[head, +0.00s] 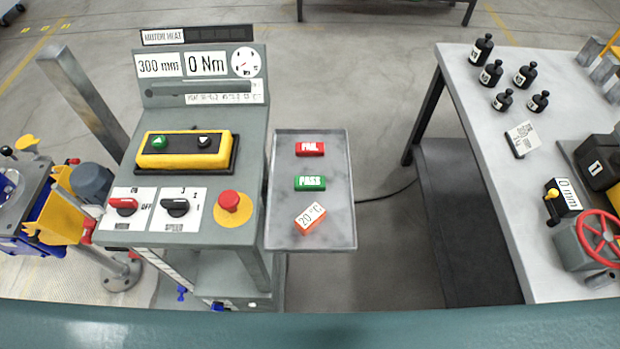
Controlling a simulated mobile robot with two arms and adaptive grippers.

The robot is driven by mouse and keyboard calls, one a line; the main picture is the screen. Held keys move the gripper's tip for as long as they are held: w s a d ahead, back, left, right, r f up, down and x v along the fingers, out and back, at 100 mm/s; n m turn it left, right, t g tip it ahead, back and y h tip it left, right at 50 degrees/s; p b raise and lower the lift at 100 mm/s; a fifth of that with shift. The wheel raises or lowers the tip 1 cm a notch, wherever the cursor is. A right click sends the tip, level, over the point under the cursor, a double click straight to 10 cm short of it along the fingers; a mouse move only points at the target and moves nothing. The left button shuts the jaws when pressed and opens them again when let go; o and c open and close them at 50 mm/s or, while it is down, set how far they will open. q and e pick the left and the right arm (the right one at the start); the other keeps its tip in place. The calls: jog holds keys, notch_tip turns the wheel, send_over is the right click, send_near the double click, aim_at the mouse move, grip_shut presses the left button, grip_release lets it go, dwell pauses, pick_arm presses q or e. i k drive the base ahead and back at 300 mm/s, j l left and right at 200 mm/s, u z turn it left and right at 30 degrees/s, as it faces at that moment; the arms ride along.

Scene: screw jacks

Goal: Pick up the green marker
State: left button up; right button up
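The green marker (310,183) is a small block with white lettering that reads PASS. It lies on the grey tray (340,229) fixed at the right side of the control console. A red marker (310,149) reading FAIL lies behind it on the same tray. An orange block with a white label reading 20 °C (310,218) lies in front of it, turned at an angle. The markers are apart from each other. Neither of my grippers shows in the head view.
The console (255,150) left of the tray carries a yellow button box (185,150), knobs and a red stop button (229,200). Open floor separates tray and table.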

aim_at(302, 183)
jog(key=k+l+z, duration=0.1)
jog(key=l, duration=0.2)
jog(key=k+l+z, duration=0.25)
jog(key=l, duration=0.45)
jog(key=k+l+z, duration=0.1)
jog(key=k+l, duration=0.15)
jog(key=l, duration=0.1)
